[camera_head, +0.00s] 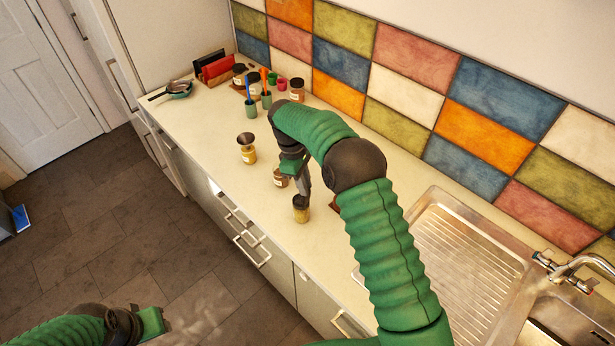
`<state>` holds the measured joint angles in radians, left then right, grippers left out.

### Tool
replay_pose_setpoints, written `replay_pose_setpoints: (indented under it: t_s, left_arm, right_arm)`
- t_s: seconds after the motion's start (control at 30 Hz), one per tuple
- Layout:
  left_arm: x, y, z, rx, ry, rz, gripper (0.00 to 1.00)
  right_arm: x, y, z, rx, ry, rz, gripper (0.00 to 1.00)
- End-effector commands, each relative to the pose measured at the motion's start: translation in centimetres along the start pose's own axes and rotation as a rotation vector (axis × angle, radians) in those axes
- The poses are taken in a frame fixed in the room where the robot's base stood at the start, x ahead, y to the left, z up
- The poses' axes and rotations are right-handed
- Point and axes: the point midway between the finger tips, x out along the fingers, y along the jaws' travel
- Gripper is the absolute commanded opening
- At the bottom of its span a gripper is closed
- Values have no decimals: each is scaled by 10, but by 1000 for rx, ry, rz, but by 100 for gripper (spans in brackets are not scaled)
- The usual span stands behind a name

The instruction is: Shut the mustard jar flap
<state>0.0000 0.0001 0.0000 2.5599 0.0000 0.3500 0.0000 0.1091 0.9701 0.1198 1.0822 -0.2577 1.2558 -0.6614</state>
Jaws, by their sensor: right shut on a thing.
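A small jar (248,155) with yellow contents and a pale label stands upright on the counter; its dark round flap (246,139) looks raised. A second yellowish jar (301,214) with a dark top stands nearer the counter's front edge. My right gripper (303,190) points down at this second jar and is shut at its dark top; the exact contact is too small to see clearly. A third labelled jar (280,179) stands just behind the gripper, partly hidden by it. My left gripper (152,323) is low at the bottom left, over the floor; its fingers are unclear.
The cream counter (215,150) is clear around the jars. Cups with utensils (252,108), more jars (297,88), red folders (217,69) and a pan (178,88) stand at the back. A metal sink (455,260) with a tap (570,272) lies right. My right arm hides counter.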

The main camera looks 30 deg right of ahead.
Motion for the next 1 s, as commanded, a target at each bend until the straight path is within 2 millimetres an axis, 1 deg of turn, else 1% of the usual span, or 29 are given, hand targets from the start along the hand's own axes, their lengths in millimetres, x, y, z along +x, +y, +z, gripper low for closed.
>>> replay_pose_setpoints:
  t_s: [0.03, 0.1, 0.47, 0.5, 0.63, 0.67, 0.9, 1.0]
  left_arm:
    - [-4, 0, -1, 0, 0, 0, 36]
    - [-4, 0, -1, 0, 0, 0, 36]
    - [-4, 0, -1, 0, 0, 0, 36]
    - [-4, 0, -1, 0, 0, 0, 36]
    - [-4, 0, -1, 0, 0, 0, 36]
    - [-4, 0, -1, 0, 0, 0, 36]
    - [-4, 0, -1, 0, 0, 0, 36]
    - [-2, 0, 0, 0, 0, 0, 36]
  right_arm:
    - [-1, 0, -1, 0, -7, -1, 0]
    - [0, 0, -1, 0, -14, -2, 0]
    - [1, 0, -2, 0, -17, -2, 0]
    - [1, 0, -2, 0, -16, -2, 19]
    - [1, 0, -2, 0, -16, -2, 36]
    - [1, 0, -2, 0, -16, -2, 38]
    - [0, 0, -2, 0, -16, -2, 38]
    - [-4, 0, -2, 0, -14, 0, 38]
